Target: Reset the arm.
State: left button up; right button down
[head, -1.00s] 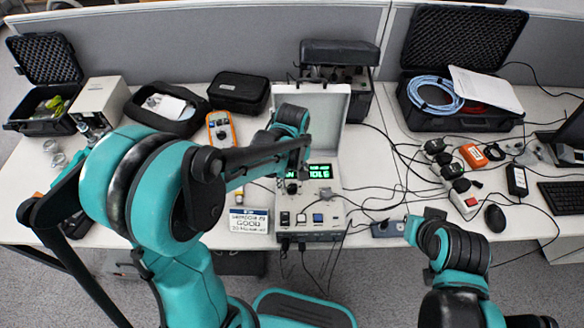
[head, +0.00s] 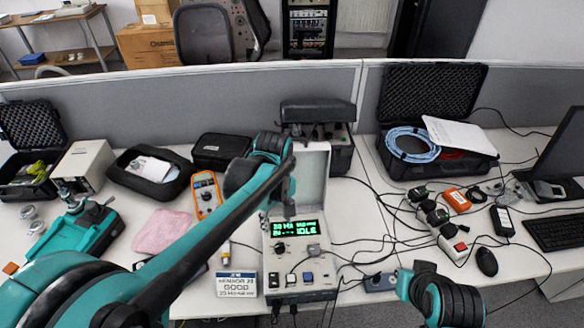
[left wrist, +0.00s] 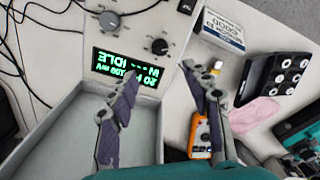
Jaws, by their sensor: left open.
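The calibration unit (head: 290,270) is an open case with a grey panel, knobs, buttons and a green display (head: 296,228) that reads IDLE. The display also shows upside down in the left wrist view (left wrist: 126,74). My left gripper (head: 289,208) hangs just above the unit, around the display's top edge. In the left wrist view its two dark-padded fingers (left wrist: 164,100) are spread apart with nothing between them. My right arm (head: 440,295) is at the lower right, in front of the table edge; its fingertips cannot be made out.
An orange multimeter (head: 207,196) and a pink cloth (head: 160,232) lie further left. Cables and small sensors (head: 430,212) spread to the right. An open black case (head: 440,160) and a grey partition (head: 180,105) stand behind.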

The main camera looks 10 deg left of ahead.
pick_arm(q)
jog(key=s+a+r+m+t, duration=0.1)
jog(key=s+a+m+t, duration=0.3)
jog(key=s+m+t, duration=0.3)
jog(key=s+m, duration=0.2)
jog(key=s, duration=0.1)
jog(key=shift+s+a+r, duration=0.2)
jog(key=shift+a+r, duration=0.1)
jog(key=shift+r, duration=0.05)
